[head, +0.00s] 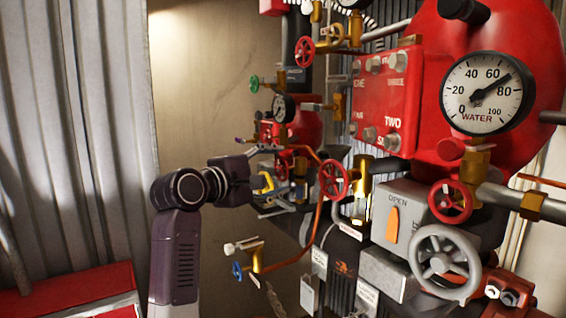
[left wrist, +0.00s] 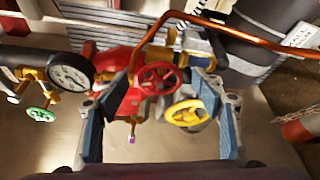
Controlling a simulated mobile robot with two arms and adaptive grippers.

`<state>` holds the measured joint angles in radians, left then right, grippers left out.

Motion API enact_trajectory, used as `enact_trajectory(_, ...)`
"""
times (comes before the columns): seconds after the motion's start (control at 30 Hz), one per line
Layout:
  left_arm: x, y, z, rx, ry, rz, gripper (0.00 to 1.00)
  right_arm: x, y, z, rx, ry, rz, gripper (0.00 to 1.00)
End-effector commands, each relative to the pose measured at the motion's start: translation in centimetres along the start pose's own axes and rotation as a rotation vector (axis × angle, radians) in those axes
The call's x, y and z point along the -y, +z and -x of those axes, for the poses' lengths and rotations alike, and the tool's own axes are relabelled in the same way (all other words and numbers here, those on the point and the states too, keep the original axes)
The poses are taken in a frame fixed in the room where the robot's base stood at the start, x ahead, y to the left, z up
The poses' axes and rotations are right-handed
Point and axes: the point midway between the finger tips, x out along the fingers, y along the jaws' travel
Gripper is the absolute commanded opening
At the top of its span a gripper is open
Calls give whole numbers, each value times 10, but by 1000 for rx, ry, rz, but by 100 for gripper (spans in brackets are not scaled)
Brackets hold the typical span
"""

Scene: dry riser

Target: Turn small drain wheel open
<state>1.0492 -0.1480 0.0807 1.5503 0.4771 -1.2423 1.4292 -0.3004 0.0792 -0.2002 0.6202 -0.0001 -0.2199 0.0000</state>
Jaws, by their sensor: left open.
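Several small handwheels show, and none carries a readable drain label. My left gripper (head: 274,200) is open at the pipework in the head view. In the left wrist view its two blue-padded fingers (left wrist: 164,95) stand wide apart. Between them I see a small red wheel (left wrist: 158,78) and a small yellow wheel (left wrist: 186,113). The yellow wheel also shows by the gripper in the head view (head: 267,183). No finger visibly closes on either wheel. A small blue wheel (head: 237,271) sits on a brass valve below the gripper. My right gripper is not in view.
A copper pipe (left wrist: 185,14) curves close past the fingers. Another red wheel (head: 334,179), a large grey wheel (head: 444,262) and the water gauge (head: 487,93) stand to the right. A green wheel (left wrist: 40,114) is at the left wrist view's left. Wall space left of the pipework is clear.

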Motion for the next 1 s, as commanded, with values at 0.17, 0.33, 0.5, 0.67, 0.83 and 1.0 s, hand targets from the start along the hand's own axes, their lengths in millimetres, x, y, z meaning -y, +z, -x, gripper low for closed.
enact_trajectory(0.17,-2,0,-21,0,-2,0,61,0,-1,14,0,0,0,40)
enact_trajectory(0.33,0,0,-27,0,0,0,61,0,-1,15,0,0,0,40)
enact_trajectory(0.5,1,0,-27,0,0,-1,61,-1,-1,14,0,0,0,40)
enact_trajectory(0.67,1,0,-27,0,0,-1,48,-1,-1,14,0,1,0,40)
enact_trajectory(0.83,1,0,-27,0,0,-1,30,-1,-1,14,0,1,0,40)
enact_trajectory(1.0,1,0,-27,0,-1,0,19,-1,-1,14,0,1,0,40)
